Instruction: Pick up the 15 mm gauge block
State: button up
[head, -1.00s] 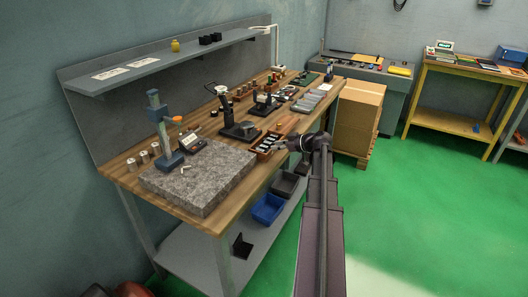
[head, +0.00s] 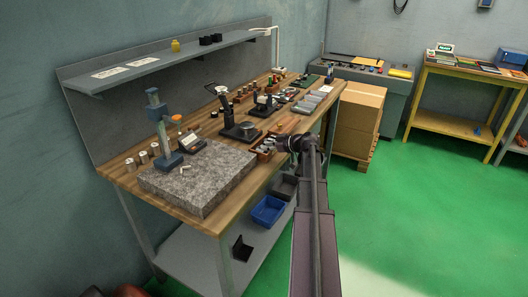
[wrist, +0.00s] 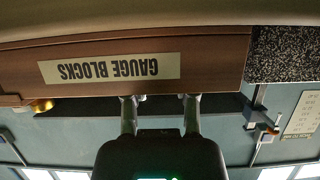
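The wooden gauge block case (head: 264,154) stands at the front edge of the workbench in the head view. Its brown wall, with an upside-down "GAUGE BLOCKS" label (wrist: 108,69), fills the upper part of the wrist view. My gripper (head: 271,143) is at the case in the head view and covers part of it. In the wrist view my gripper (wrist: 160,99) has its two fingers well apart, with no block seen between them. The fingertips end at the case's edge, and I cannot tell if they touch anything. The 15 mm block cannot be made out.
A granite plate (head: 200,182) with a gauge stand (head: 160,125) lies left of the case. A black stand (head: 238,130) is close behind it. The green floor at right is open.

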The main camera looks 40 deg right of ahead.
jog(key=shift+w+a+f, duration=0.1)
jog(key=shift+w, duration=0.15)
dwell(0.3)
grip_shut()
jog(key=shift+r, duration=0.2)
notch_tip(320, 180, up, 4)
jog(key=p, duration=0.4)
jog(key=shift+f, duration=0.15)
jog(key=s+d+p, duration=0.1)
jog(key=s+d, duration=0.1)
jog(key=s, duration=1.4)
jog(key=shift+r, duration=0.45)
